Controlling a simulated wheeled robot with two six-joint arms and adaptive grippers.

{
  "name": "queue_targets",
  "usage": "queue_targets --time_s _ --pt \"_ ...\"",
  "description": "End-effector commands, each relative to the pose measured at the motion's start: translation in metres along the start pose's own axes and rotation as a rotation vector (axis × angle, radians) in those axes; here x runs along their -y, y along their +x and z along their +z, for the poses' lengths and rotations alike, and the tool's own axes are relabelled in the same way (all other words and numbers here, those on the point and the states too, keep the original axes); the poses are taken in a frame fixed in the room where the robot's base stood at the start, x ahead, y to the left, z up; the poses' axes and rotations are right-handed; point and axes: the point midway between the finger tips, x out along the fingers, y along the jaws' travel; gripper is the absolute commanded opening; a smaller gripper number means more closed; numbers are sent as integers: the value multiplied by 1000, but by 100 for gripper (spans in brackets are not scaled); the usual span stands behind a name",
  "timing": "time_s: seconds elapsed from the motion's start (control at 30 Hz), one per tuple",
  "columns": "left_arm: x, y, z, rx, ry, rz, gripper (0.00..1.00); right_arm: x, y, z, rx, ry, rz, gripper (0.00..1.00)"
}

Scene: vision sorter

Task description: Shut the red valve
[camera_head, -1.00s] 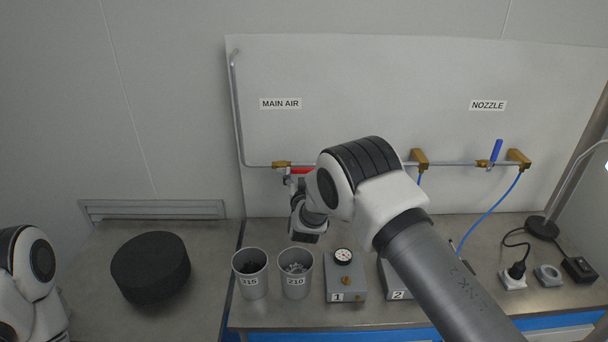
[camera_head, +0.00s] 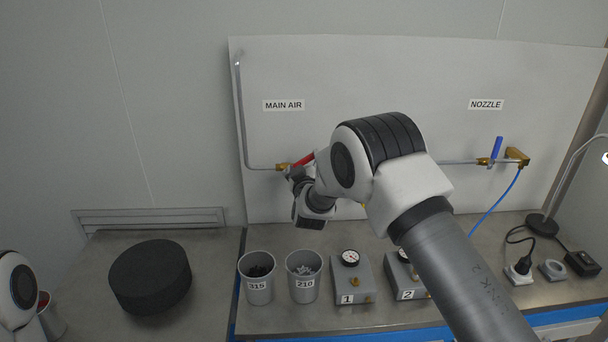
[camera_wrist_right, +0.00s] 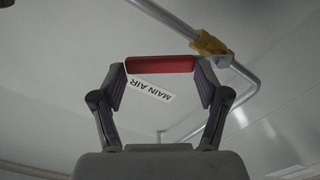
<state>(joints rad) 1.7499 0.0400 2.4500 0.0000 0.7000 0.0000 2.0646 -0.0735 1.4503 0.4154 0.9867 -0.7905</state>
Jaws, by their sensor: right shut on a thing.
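The red valve handle (camera_head: 303,160) is on the wall pipe under the MAIN AIR label (camera_head: 283,105). It slants up to the right, at an angle to the pipe. My right gripper (camera_head: 293,173) is at the handle, partly hidden by its own arm. In the right wrist view, the red handle (camera_wrist_right: 160,64) lies between the two fingers of my right gripper (camera_wrist_right: 161,80), which are shut on it. A brass fitting (camera_wrist_right: 210,43) sits on the pipe close beside the handle. My left arm shows only at the left edge, its gripper out of view.
Cups marked 315 (camera_head: 258,292) and 210 (camera_head: 304,290) and grey boxes 1 (camera_head: 365,275) and 2 (camera_head: 408,280) stand on the bench below. A blue-handled valve (camera_head: 497,150) is at the right. A black round block (camera_head: 151,277) lies at the left.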

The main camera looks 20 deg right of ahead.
Motion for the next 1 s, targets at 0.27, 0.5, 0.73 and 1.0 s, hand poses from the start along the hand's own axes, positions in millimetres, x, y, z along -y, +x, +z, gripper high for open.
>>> queue_targets --time_s 0.27,0.5,0.73,1.0 --pt "0 9 0 0 0 0 40 2 0 -16 1 -259 2 12" --pt "0 11 0 0 0 0 40 7 0 -30 1 -487 3 12" --pt "0 10 0 0 0 0 40 14 1 -42 1 -696 3 12" --pt "0 8 0 0 0 0 40 22 1 -51 0 -884 6 12"
